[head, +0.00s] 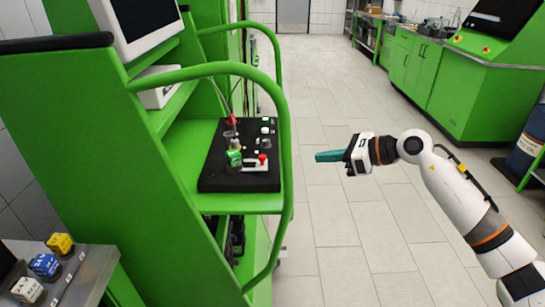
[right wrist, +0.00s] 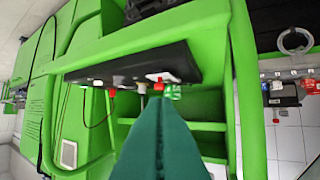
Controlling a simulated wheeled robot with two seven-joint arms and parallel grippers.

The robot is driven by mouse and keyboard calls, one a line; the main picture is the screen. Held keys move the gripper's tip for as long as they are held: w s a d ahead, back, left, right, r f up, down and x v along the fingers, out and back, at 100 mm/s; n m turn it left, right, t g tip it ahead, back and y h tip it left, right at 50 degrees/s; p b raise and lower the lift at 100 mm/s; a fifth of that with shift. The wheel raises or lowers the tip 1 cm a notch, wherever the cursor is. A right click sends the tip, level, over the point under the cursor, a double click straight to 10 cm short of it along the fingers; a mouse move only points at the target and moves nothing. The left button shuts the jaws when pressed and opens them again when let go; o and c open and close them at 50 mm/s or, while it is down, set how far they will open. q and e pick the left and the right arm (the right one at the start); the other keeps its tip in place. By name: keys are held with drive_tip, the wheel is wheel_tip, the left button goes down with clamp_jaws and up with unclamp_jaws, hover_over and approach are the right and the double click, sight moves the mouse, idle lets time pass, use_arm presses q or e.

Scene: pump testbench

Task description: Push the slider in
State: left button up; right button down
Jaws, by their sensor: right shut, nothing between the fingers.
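A black board (head: 212,178) lies on a shelf of the green bench. Near its front right corner is a white slider-like part (head: 273,185) with a red knob (head: 262,158). I cannot tell for sure that this is the slider, or how far in it is. My right gripper (head: 318,157) is to the right of the bench, apart from the board, its teal fingers pointing left. The fingers are shut and empty. In the right wrist view the fingers (right wrist: 160,100) point toward the board (right wrist: 125,66), which shows upside down. My left gripper is not in view.
A green rail (head: 286,120) curves along the bench's right side, between my right gripper and the board. Colored blocks (head: 45,265) sit at the lower left. The floor around the right arm is clear.

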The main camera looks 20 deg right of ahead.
drive_tip(key=p, duration=0.4)
approach(263, 169)
drive_tip(key=w+a, duration=0.1)
drive_tip(key=w, duration=0.1)
drive_tip(key=w+a, duration=0.2)
drive_tip(key=w, duration=0.1)
drive_tip(key=shift+w+a+f, duration=0.15)
drive_tip(key=shift+w+f, duration=0.15)
drive_tip(key=shift+f, duration=0.1)
drive_tip(key=shift+a, duration=0.1)
drive_tip(key=a, duration=0.1)
drive_tip(key=w+a, duration=0.1)
drive_tip(key=a, duration=0.1)
drive_tip(key=shift+a+r, duration=0.1)
drive_tip(key=shift+a, duration=0.1)
drive_tip(key=shift+s, duration=0.1)
drive_tip(key=shift+d, duration=0.1)
